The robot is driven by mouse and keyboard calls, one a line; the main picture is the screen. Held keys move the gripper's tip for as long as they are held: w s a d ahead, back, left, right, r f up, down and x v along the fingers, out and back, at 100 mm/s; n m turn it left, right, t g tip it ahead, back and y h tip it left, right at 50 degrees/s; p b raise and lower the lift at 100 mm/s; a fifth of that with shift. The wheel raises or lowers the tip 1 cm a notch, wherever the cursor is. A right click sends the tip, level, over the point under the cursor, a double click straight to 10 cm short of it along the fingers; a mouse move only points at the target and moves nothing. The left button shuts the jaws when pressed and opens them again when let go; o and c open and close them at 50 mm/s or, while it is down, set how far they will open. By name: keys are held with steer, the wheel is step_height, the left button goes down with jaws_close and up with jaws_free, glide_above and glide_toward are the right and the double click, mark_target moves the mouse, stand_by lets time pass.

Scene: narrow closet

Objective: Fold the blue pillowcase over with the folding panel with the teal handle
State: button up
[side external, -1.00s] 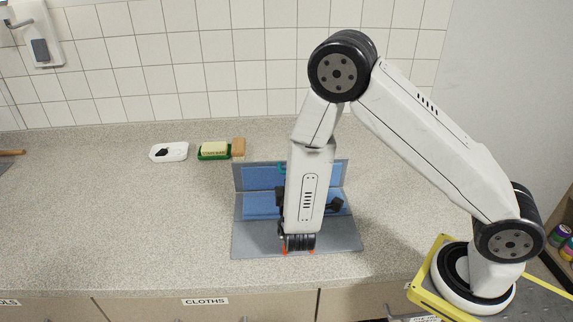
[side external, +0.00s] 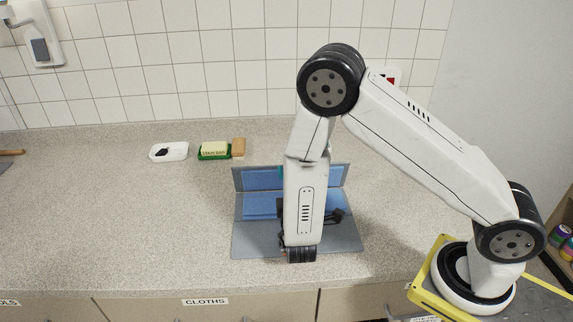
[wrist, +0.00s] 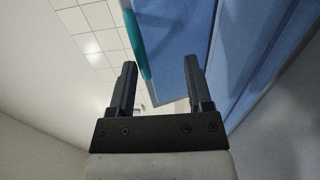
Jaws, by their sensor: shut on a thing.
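The folding panel (side external: 240,181) is a grey flap at the back of a grey folding board (side external: 342,240), tilted up from it along a hinge line. The blue pillowcase (side external: 262,206) lies across the hinge, partly on the board and partly against the raised panel. The teal handle (wrist: 136,45) shows as a strip at the panel's edge in the wrist view, beside the blue cloth. In the side view my arm hides the fingertips and most of the handle.
A white dish (side external: 169,152) with a dark item, a green tray (side external: 214,157) with a pale sponge, and a tan block (side external: 239,147) stand behind the board to the left. The counter (side external: 130,210) left of the board is clear. A tiled wall (side external: 200,75) closes the back.

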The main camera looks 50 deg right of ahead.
steer(key=shift+s+f, duration=0.1)
steer(key=shift+s, duration=0.05)
steer(key=shift+v, duration=3.8)
